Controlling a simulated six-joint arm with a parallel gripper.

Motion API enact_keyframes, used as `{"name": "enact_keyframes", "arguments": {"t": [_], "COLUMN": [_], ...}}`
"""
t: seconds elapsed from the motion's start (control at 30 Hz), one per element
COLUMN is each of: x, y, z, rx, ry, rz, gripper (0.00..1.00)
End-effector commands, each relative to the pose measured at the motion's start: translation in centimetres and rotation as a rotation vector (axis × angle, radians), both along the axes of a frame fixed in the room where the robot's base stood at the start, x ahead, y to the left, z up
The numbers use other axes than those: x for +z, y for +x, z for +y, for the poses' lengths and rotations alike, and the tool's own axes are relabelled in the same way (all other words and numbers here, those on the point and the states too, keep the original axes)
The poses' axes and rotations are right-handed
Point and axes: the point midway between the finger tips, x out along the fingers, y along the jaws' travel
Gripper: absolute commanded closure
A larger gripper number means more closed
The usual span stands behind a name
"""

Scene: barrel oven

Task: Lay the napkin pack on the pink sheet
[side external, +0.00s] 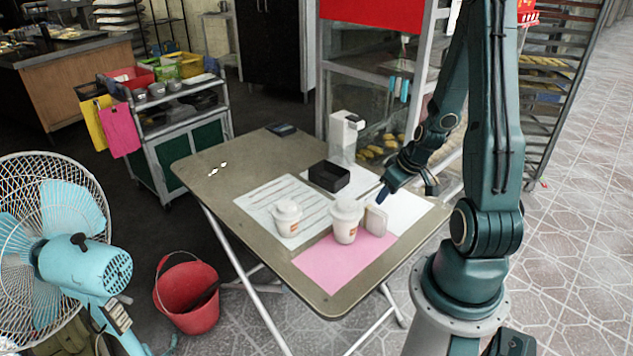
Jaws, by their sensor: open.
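The pink sheet (335,268) lies flat at the near edge of the table. A pale, squarish pack (376,219), which looks like the napkin pack, stands upright near the far right edge of the pink sheet, beside a lidded white cup (346,226). I cannot tell whether its base touches the pink sheet or the white sheet behind. My gripper (384,197) is just above and behind the pack, pointing down. Its jaws are open, small in the view and partly hidden by the arm.
A black box (328,176) and a white dispenser (343,137) stand farther back. A white sheet (408,208) lies at right. The table's left part (215,185) is mostly clear.

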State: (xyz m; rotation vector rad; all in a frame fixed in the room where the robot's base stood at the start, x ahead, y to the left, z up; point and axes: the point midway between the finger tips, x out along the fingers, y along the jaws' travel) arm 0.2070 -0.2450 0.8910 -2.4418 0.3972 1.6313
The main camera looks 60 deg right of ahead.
Motion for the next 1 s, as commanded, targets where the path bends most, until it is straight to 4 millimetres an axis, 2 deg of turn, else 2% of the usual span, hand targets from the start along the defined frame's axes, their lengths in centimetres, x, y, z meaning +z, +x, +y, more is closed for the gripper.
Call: {"name": "enact_keyframes", "arguments": {"t": [0.77, 1.0], "x": [0.5, 2.1], "y": [-0.2, 1.0], "z": [0.1, 1.0], "rx": [0.001, 0.033], "ry": [0.0, -0.009], "rz": [0.0, 0.001], "gripper": [0.58, 0.58]}}
